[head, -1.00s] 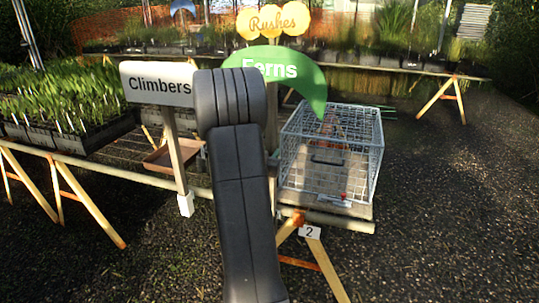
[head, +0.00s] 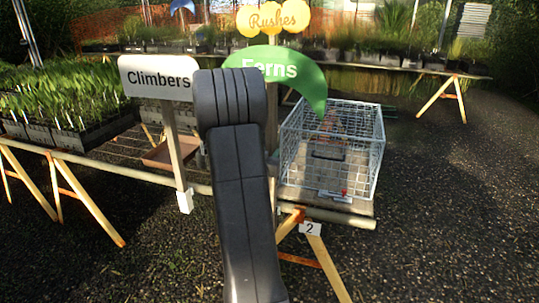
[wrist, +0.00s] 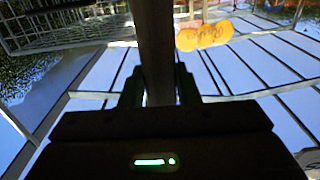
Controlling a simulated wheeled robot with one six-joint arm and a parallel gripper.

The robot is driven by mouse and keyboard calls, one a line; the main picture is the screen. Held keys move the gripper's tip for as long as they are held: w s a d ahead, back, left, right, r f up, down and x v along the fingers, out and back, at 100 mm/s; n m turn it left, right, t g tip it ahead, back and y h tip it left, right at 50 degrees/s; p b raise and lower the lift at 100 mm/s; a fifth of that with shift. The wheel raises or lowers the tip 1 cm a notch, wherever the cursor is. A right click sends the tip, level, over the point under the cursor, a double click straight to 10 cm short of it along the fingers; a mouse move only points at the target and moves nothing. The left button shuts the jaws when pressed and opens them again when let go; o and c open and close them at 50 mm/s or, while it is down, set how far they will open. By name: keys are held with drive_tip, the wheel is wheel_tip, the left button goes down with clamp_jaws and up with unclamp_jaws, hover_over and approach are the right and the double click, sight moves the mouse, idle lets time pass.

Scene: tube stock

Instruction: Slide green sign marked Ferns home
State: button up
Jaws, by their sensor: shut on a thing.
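The green crescent sign marked Ferns (head: 292,72) stands upright in the middle of the head view, partly hidden behind my dark arm. Part of its post (head: 272,112) shows just right of the arm. In the wrist view a brown wooden post (wrist: 156,40) runs down between the fingers of my gripper (wrist: 158,88). The gripper is shut on this post, which looks like the Ferns sign's. The gripper is hidden in the head view. How the foot of the post is held is also hidden.
A white Climbers sign (head: 159,78) stands close left of my arm. A wire cage (head: 335,150) stands close right, on a bench marked 2 (head: 310,228). An orange Rushes sign (head: 272,19) is behind. Plant trays (head: 60,103) are at left. Gravel at right is clear.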

drive_tip(key=shift+f+b, duration=0.35)
drive_tip(key=o, duration=1)
drive_tip(key=shift+o, duration=0.7)
drive_tip(key=shift+f, duration=0.1)
drive_tip(key=shift+s, duration=0.1)
drive_tip(key=b+v, duration=0.1)
drive_tip(key=v, duration=1.2)
drive_tip(key=shift+s+b, duration=0.3)
drive_tip(key=shift+a, duration=0.15)
